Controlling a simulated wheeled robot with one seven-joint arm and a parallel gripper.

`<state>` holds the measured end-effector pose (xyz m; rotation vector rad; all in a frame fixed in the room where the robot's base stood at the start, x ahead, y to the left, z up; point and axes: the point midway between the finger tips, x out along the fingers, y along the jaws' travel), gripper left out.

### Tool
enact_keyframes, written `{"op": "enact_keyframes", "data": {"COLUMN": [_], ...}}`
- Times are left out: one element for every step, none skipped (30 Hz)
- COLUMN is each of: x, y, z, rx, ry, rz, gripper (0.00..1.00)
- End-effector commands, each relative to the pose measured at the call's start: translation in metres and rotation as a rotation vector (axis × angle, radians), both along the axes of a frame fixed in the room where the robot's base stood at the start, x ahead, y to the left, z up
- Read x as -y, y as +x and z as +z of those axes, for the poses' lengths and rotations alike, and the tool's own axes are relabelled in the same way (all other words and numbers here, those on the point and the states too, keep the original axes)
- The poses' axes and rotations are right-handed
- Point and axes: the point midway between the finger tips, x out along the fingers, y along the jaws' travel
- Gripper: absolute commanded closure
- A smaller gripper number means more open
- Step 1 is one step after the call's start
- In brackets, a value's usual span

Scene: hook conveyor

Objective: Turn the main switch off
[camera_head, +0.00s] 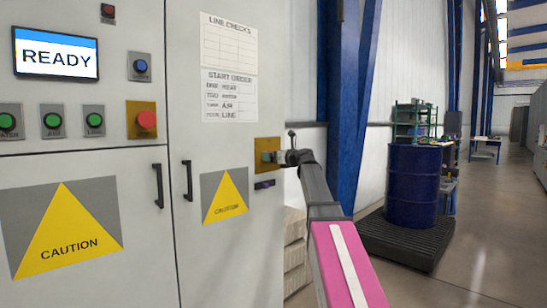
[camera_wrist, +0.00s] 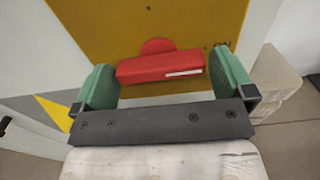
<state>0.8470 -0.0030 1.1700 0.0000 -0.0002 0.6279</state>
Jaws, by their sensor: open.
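The main switch (camera_wrist: 150,68) is a red bar handle with a white stripe toward its right end, on a yellow plate (camera_wrist: 90,25) in the wrist view. It lies nearly level, slightly higher at the right. The stripe end points toward a partly hidden "ON" mark (camera_wrist: 222,44). My gripper (camera_wrist: 163,62) is open, one green finger beyond each end of the handle. I cannot tell whether either finger touches it. In the head view my gripper (camera_head: 272,157) is at the yellow plate (camera_head: 268,143) on the cabinet's right door, hiding the handle.
The grey cabinet (camera_head: 230,257) carries a READY screen (camera_head: 56,53), green buttons, a red button (camera_head: 147,119) and door handles (camera_head: 188,180). A blue drum (camera_head: 412,185) stands on a dark pallet (camera_head: 400,245) at right.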

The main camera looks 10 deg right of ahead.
Motion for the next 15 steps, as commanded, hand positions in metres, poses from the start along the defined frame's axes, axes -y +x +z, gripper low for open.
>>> {"op": "enact_keyframes", "data": {"x": [-0.0018,-0.0024,-0.0031,-0.0035,-0.0037,-0.0039,-0.004,-0.0039,-0.0039,-0.0039,-0.0039,-0.0039,-0.0039,-0.0039,-0.0039], "y": [0.0033,0.004,0.0048,0.0051,0.0053,0.0053,0.0053,0.0052,0.0051,0.0051,0.0051,0.0051,0.0051,0.005,0.0049], "z": [0.0001,0.0,-0.0001,-0.0002,-0.0002,-0.0003,-0.0003,-0.0004,-0.0003,-0.0004,-0.0004,-0.0004,-0.0004,-0.0004,-0.0004], "rx": [0.0,0.0,0.0,0.0,0.0,0.0,0.0,0.0,0.0,0.0,0.0,0.0,0.0,0.0,0.0], "ry": [0.0,0.0,0.0,0.0,0.0,0.0,0.0,0.0,0.0,0.0,0.0,0.0,0.0,0.0,0.0], "rz": [0.0,0.0,0.0,0.0,0.0,0.0,0.0,0.0,0.0,0.0,0.0,0.0,0.0,0.0,0.0], "gripper": [0.0,0.0,0.0,0.0,0.0,0.0,0.0,0.0,0.0,0.0,0.0,0.06,0.16,0.26,0.35]}}
